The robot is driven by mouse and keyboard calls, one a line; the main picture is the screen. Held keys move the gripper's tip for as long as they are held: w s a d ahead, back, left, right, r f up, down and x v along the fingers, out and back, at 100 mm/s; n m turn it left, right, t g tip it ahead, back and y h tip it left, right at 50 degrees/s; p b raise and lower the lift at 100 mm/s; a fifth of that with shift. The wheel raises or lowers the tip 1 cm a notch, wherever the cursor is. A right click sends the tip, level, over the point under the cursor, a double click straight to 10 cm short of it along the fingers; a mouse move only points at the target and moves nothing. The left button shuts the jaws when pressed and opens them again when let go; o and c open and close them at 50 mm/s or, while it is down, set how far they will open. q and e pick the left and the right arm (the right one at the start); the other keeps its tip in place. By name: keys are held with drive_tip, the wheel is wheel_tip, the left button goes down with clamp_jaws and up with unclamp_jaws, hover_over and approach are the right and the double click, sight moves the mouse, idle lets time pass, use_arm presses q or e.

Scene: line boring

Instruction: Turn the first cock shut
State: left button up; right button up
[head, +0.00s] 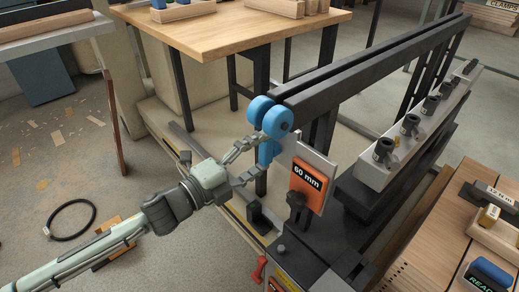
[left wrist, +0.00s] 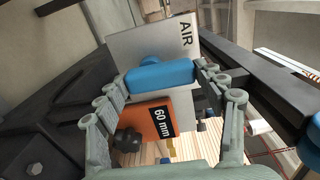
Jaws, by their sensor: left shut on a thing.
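The cock's blue lever handle (head: 267,152) stands beside the grey plate at the near end of the long dark beam. In the left wrist view the blue handle (left wrist: 160,76) lies crosswise in front of the pale plate marked AIR (left wrist: 150,46). My left gripper (head: 256,160) is shut on this handle, with one finger at each end of it in the left wrist view (left wrist: 158,85). The cock's body is mostly hidden behind the handle. My right gripper is not in view.
An orange 60 mm block (head: 307,186) with a dark knob sits close to the handle. Blue rollers (head: 270,117) are just above it. A red lever (head: 259,269) is lower down. A wooden bench (head: 225,32) stands behind; a black hose ring (head: 70,220) lies on the floor.

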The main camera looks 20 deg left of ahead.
use_arm(q)
drive_tip(key=shift+w+r, duration=0.1)
drive_tip(key=shift+r, duration=0.05)
drive_tip(key=shift+n, duration=0.3)
drive_tip(key=o, duration=1.2)
drive_tip(key=shift+c, duration=0.2)
drive_tip(key=shift+s+a+f, duration=0.2)
drive_tip(key=shift+s, duration=0.15)
drive_tip(key=v, duration=1.1)
